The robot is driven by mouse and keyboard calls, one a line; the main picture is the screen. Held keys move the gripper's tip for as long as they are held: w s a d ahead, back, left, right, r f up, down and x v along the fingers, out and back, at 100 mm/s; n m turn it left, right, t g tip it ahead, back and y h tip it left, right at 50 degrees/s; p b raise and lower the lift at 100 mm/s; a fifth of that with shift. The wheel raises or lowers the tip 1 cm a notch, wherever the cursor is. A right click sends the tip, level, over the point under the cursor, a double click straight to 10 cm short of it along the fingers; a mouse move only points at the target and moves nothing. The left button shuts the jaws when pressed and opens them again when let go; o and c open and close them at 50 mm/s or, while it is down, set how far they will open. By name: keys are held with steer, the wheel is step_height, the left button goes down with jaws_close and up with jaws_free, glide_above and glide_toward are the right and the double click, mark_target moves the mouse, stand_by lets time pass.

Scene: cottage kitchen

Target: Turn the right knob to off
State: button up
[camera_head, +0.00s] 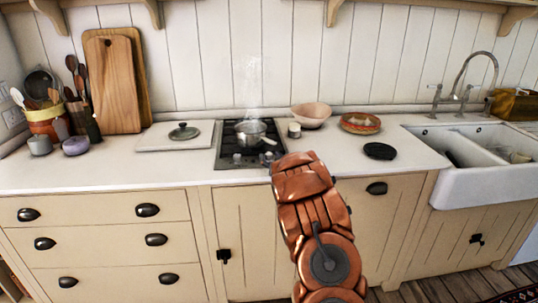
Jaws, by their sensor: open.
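The hob (228,159) is a dark panel set in the white counter, with small dark knobs along its front edge. A left knob (237,158) shows clear of my arm. The right knob (268,157) seems to be the small dark shape at the front right corner, right beside my arm; its setting is too small to read. A steel pot (250,134) stands on the hob, with steam rising above it. My copper-coloured arm reaches up to the hob's front right corner. My gripper's fingers are hidden behind the arm, so any contact with the knob cannot be seen.
A small jar (294,130), a pink bowl (311,115), a patterned dish (360,123) and a black trivet (379,151) are to the right. The sink (470,180) is far right. The front left counter is clear.

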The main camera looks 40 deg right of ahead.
steer(key=shift+x, duration=1.1)
jaws_close()
